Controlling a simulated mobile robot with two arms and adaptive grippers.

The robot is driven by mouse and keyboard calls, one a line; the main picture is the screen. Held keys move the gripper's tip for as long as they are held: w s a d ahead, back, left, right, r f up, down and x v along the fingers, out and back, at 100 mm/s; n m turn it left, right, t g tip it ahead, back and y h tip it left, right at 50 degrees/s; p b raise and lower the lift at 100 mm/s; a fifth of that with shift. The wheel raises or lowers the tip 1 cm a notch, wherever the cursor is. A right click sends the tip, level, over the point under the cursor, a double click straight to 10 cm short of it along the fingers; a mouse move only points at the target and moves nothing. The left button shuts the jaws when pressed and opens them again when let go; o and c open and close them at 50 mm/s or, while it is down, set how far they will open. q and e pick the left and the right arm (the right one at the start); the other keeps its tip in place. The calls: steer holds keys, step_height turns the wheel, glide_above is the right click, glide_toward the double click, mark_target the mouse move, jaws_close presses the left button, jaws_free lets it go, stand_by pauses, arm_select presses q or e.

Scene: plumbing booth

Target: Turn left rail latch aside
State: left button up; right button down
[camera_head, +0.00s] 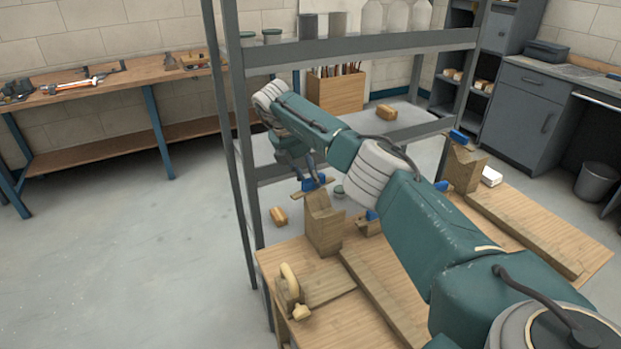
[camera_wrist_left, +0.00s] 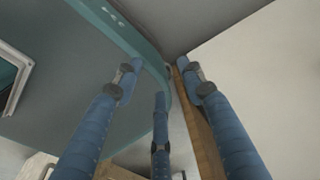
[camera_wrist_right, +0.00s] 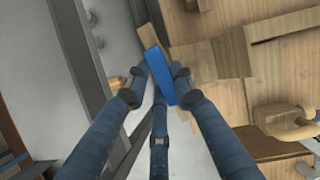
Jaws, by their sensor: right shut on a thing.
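The left rail latch is a short wooden bar (camera_head: 298,194) with a blue grip (camera_head: 314,184), on top of the left wooden post (camera_head: 323,225). In the right wrist view, its blue grip (camera_wrist_right: 160,76) sits between my fingertips. My right gripper (camera_head: 306,176) is shut on this grip; my arm crosses the head view and hides part of the rails. A second blue-gripped latch (camera_head: 458,137) sits on the right post (camera_head: 464,168). My left gripper (camera_wrist_left: 160,64) shows only in its wrist view, fingers apart and empty.
The wooden table (camera_head: 345,322) bears long rails (camera_head: 525,233) and a block with a pale curved handle (camera_head: 290,279). A grey metal shelf (camera_head: 370,50) stands close behind, its left upright (camera_head: 236,150) near my right gripper. Open floor lies at left.

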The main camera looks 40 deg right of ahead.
steer(key=shift+w+r+m, duration=0.1)
steer(key=shift+m, duration=0.5)
steer(key=shift+d+m+g, duration=0.1)
steer(key=shift+m+g, duration=0.2)
steer(key=shift+m, duration=0.1)
steer(key=c, duration=1.4)
jaws_free()
steer(key=shift+c, duration=0.2)
steer(key=shift+r, duration=0.1)
steer(key=v, duration=1.1)
steer(key=shift+r, duration=0.35)
